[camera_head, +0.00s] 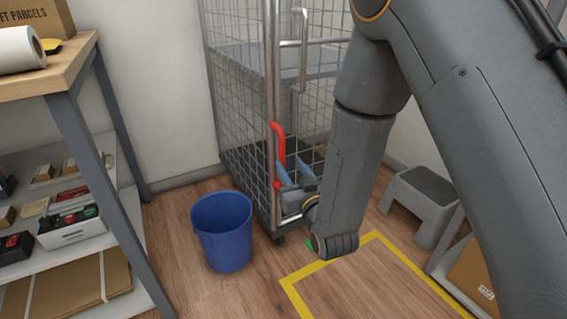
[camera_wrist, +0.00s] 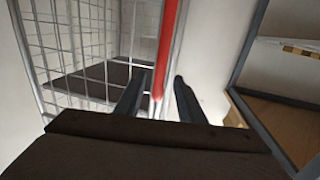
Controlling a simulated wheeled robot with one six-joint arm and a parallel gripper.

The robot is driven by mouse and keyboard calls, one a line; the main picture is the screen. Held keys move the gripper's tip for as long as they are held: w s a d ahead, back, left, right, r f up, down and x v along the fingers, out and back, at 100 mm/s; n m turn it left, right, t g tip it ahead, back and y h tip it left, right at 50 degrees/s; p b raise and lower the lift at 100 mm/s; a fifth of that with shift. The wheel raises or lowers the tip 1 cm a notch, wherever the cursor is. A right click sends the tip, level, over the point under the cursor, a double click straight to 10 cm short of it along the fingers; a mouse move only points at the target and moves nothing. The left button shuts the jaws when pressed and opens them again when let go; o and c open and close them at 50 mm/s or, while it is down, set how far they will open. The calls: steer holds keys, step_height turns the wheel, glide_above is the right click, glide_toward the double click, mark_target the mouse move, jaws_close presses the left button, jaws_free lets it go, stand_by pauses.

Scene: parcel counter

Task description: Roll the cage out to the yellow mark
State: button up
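The wire cage trolley (camera_head: 240,110) stands against the back wall on castors, partly hidden by my arm. A red handle (camera_head: 278,143) is fixed upright on its front post. The yellow mark (camera_head: 405,258) is a taped outline on the floor in front of the cage, partly covered by my arm. My gripper (camera_head: 294,176) is at the lower end of the red handle. In the wrist view, the red handle (camera_wrist: 168,45) runs down between the two dark fingers of my gripper (camera_wrist: 158,95). A gap shows between the right finger and the handle, so the gripper looks open around it.
A blue bin (camera_head: 222,235) stands on the floor just left of the cage's front corner, near the mark. A grey step stool (camera_head: 425,200) stands at the right. A wooden-topped counter (camera_head: 60,72) with shelves fills the left side. Flat cardboard (camera_head: 472,275) leans at lower right.

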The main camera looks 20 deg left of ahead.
mark_target(283, 155)
steer(key=shift+b+x, duration=1)
steer(key=shift+x, duration=2.9)
steer(key=shift+a, duration=0.1)
